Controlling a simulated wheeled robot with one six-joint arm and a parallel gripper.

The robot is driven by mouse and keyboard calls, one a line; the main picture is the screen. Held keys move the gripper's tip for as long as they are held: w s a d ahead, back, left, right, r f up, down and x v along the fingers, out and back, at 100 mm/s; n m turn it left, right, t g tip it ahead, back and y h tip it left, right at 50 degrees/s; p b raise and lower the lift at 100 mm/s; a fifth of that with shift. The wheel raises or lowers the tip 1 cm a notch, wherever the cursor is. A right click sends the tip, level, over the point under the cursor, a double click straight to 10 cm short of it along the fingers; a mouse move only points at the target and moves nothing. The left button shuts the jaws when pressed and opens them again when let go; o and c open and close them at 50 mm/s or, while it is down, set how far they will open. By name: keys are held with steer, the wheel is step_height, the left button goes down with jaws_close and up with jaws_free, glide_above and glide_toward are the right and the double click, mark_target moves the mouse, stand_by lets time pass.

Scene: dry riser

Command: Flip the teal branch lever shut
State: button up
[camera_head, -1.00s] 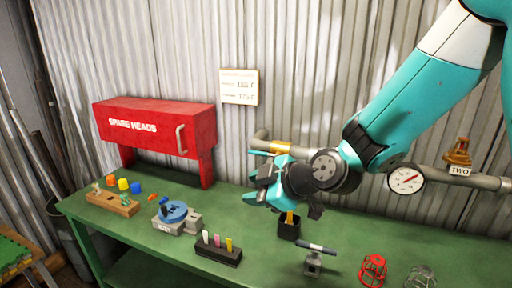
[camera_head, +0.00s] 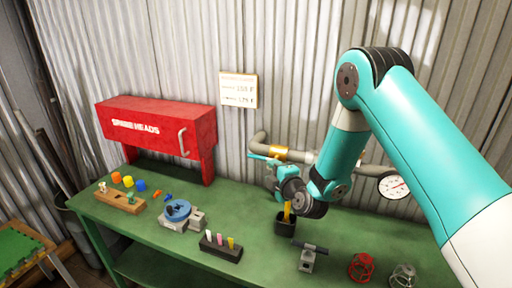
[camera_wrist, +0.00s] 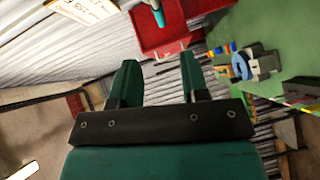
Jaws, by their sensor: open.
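The teal branch lever (camera_head: 262,158) is a short thin bar beside the brass fitting (camera_head: 279,153) on the grey wall pipe. It sticks out to the left, roughly along the pipe. In the wrist view a teal rod end (camera_wrist: 158,14), likely the lever, shows at the top edge, beyond the fingertips. My gripper (camera_head: 272,180) is just below and to the right of the lever in the head view, partly hidden by my own wrist. In the wrist view my gripper (camera_wrist: 158,65) is open, with nothing between its two green fingers. I see no contact with the lever.
The red spare heads cabinet (camera_head: 158,130) stands left of the lever. A black cup (camera_head: 286,226) with a yellow item is below my gripper on the green bench (camera_head: 240,270). A pressure gauge (camera_head: 393,186) sits right on the pipe. A paper notice (camera_head: 238,90) hangs above.

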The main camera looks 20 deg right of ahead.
mark_target(257, 158)
steer(key=p+x, duration=0.7)
steer(key=x, duration=0.3)
steer(key=shift+w+p, duration=0.3)
steer(key=shift+p, duration=0.1)
steer(key=shift+x, duration=1)
steer(key=shift+f, duration=0.1)
steer(key=shift+c, duration=0.4)
jaws_close()
